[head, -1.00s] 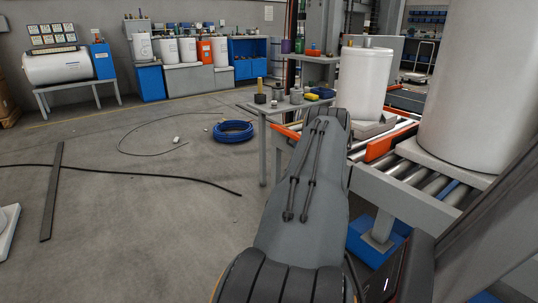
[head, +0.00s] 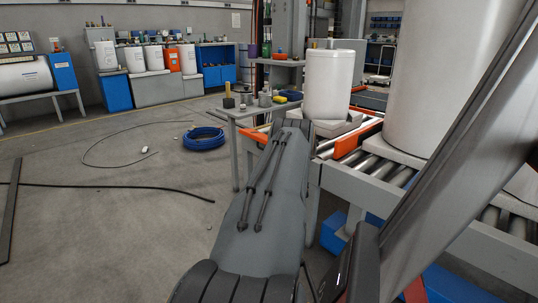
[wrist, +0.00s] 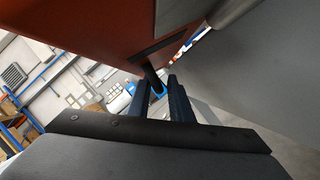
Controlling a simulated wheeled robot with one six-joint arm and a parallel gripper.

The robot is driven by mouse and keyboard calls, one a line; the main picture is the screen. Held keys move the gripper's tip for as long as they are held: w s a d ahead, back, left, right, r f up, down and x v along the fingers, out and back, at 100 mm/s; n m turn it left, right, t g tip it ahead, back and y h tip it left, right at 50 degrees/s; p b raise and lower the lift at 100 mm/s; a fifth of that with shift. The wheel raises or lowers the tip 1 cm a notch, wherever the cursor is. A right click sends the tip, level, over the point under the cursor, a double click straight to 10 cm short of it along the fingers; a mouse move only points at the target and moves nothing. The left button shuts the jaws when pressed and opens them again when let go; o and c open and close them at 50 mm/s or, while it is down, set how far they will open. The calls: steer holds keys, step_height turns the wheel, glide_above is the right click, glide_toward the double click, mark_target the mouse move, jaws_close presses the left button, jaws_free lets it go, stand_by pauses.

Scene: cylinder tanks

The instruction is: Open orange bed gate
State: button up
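The orange bed gate shows as an orange bar (head: 348,142) along the roller bed in the head view, beside a white tank. In the wrist view a large orange panel (wrist: 75,45) fills the upper left, and a dark rod (wrist: 151,72) slants down from it. My gripper (wrist: 160,80) has two dark fingers pointing toward this rod, with a gap between them. The rod's end appears between or just behind the fingertips; I cannot tell whether it touches them. In the head view my arm hides the gripper.
A roller conveyor (head: 375,165) carries a small white tank (head: 334,85) and a large white tank (head: 440,75). A grey side table (head: 232,112) with small parts stands left of it.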

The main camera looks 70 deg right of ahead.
steer(key=shift+w+a, duration=0.15)
steer(key=shift+a, duration=0.05)
stand_by(0.3)
steer(key=p+v, duration=0.2)
steer(key=v, duration=0.5)
steer(key=shift+s+a, duration=0.15)
steer(key=shift+s, duration=0.1)
steer(key=shift+f, duration=0.1)
